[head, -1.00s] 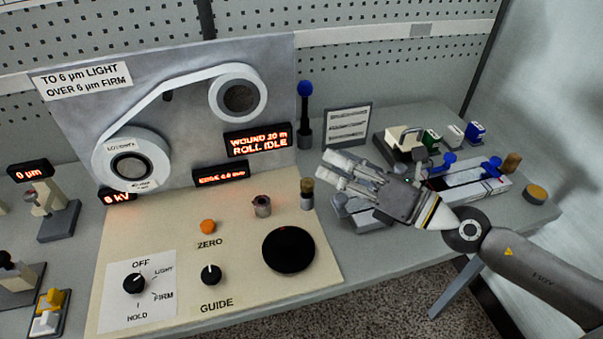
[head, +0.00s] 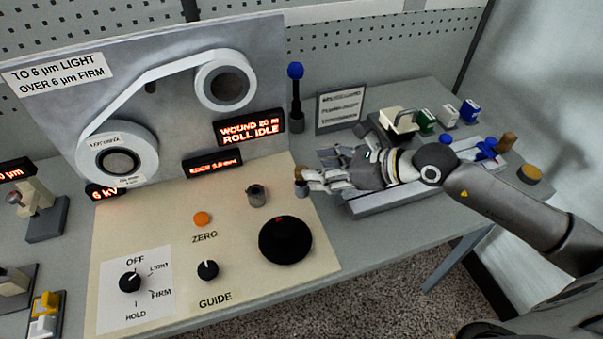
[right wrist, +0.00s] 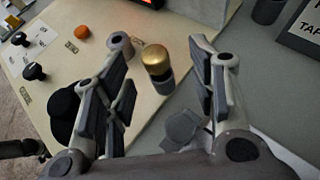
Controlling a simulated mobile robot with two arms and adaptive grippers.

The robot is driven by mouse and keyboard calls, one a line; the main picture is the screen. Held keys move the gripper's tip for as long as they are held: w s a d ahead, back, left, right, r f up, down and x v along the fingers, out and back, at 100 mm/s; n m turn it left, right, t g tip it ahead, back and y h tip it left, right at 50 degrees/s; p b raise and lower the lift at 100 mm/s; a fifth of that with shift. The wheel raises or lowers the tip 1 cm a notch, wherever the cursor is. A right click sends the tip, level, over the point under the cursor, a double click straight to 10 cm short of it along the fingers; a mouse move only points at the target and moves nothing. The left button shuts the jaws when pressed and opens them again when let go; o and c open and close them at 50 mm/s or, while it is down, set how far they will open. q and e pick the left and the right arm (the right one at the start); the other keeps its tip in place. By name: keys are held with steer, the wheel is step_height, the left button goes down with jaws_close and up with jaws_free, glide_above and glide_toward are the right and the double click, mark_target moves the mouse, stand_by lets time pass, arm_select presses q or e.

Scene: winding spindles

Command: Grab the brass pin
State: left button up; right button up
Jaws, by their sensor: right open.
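The brass pin (head: 300,174) has a rounded brass top and stands upright in a grey round base at the right edge of the cream panel. My right gripper (head: 318,169) is open and low beside it, partly covering it in the head view. In the right wrist view the brass pin (right wrist: 156,60) shows between the two open fingers of the right gripper (right wrist: 160,48), toward their tips. I see a gap on each side of it, and no clear contact. My left gripper is not in view.
A black round pad (head: 285,242), a GUIDE knob (head: 208,270) and an orange ZERO button (head: 202,219) sit on the cream panel. A short grey cylinder (head: 257,195) stands left of the pin. A blue-topped post (head: 296,95) and a sign (head: 341,105) stand behind.

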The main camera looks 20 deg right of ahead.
mark_target(301, 169)
steer(key=p+x, duration=0.2)
steer(key=x, duration=0.2)
steer(key=shift+a, duration=0.45)
steer(key=shift+w+a+f, duration=0.25)
steer(key=shift+f, duration=0.05)
steer(key=c, duration=1.1)
